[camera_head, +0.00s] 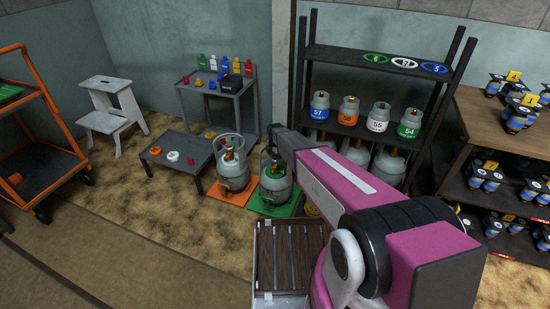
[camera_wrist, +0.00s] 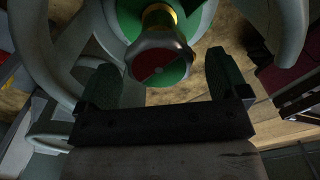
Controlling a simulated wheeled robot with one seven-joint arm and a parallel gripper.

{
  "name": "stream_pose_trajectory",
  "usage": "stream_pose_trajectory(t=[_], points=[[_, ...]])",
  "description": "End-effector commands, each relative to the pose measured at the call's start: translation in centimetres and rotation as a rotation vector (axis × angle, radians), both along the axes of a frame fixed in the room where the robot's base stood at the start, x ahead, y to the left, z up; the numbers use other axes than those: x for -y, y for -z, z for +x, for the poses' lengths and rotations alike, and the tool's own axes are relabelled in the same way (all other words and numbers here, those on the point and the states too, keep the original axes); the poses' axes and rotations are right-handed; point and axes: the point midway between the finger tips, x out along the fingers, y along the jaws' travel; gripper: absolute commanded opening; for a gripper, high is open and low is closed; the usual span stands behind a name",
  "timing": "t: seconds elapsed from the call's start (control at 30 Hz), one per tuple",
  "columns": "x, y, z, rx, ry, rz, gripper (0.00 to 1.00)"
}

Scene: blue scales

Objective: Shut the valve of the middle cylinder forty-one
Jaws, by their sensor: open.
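The middle cylinder (camera_head: 274,185) is grey and stands upright on a green mat (camera_head: 280,208), between a cylinder on an orange mat and a mostly hidden one. I cannot read its number. In the wrist view its round valve knob (camera_wrist: 160,65) has a dark face, part red and part green, on a yellow neck inside the grey guard ring (camera_wrist: 95,25). My gripper (camera_wrist: 161,82) is open, its two dark fingers apart on the left and right of the knob's lower part. I cannot tell whether they touch it. In the head view my arm hides the fingers.
A grey cylinder (camera_head: 233,173) on an orange mat stands close on the left. A low table (camera_head: 178,152) with rings lies farther left. A dark rack (camera_head: 375,60) with numbered cylinders stands behind on the right. A slatted crate (camera_head: 290,255) is in front.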

Motion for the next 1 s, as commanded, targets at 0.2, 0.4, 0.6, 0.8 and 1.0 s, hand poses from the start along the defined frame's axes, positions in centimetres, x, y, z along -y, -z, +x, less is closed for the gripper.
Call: stream_pose_trajectory(t=[0.2, 0.4, 0.6, 0.8, 1.0], points=[[0.0, 0.02, 0.0, 0.0, 0.0, 0.0, 0.92], [0.0, 0.0, 0.0, 0.0, 0.0, 0.0, 0.43], [0.0, -0.01, 0.0, 0.0, 0.006, 0.0, 0.43], [-0.01, -0.02, 0.03, 0.0, 0.059, 0.0, 0.43], [-0.04, -0.03, 0.11, 0.0, 0.184, 0.0, 0.43]])
